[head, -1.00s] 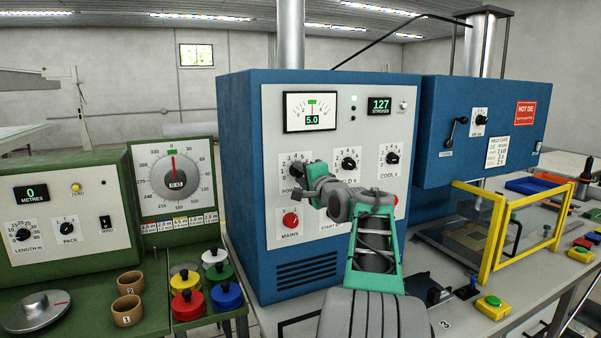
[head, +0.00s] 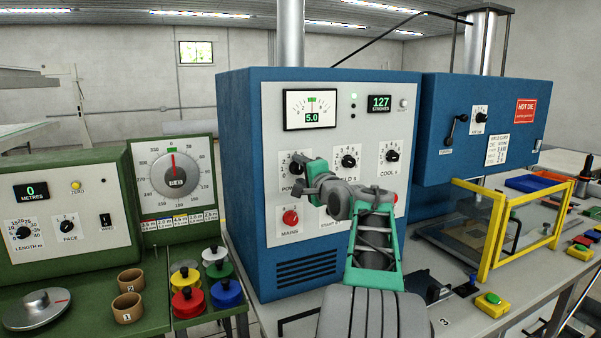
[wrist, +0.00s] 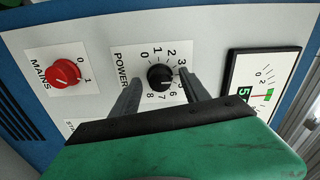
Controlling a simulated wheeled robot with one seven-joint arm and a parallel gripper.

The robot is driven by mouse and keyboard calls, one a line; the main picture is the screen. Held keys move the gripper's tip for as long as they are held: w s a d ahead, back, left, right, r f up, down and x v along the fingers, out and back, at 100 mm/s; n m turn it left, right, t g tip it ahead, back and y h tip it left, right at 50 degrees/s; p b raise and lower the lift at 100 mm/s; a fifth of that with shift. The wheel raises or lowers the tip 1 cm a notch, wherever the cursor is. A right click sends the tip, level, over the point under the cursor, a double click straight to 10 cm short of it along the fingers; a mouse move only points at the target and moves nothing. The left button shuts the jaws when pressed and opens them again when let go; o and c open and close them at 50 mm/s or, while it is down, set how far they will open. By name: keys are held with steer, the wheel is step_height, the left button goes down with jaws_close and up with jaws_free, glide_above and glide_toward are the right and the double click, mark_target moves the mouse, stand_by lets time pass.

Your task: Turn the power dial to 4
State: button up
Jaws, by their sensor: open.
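The power dial is a black knob (wrist: 160,77) on a white plate marked 0 to 8, seen turned sideways in the wrist view. My gripper (wrist: 159,80) is open, with one finger on each side of the knob. I cannot tell whether the fingers touch it. One finger covers the plate near the 4, and the knob's exact setting is unclear. The power meter (head: 311,110) above reads 5.0.
The red mains knob (head: 290,217) is below the power dial. The weld dial (head: 348,161) and cool dial (head: 392,156) are to its right. A green console (head: 70,215) stands at left, and a yellow-framed guard (head: 487,235) at right.

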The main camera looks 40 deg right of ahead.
steer(key=shift+s, duration=0.1)
steer(key=shift+s+a+f+b, duration=0.1)
steer(key=shift+s+b, duration=0.2)
steer(key=shift+s, duration=0.05)
steer(key=b+v, duration=0.2)
steer(key=v, duration=0.5)
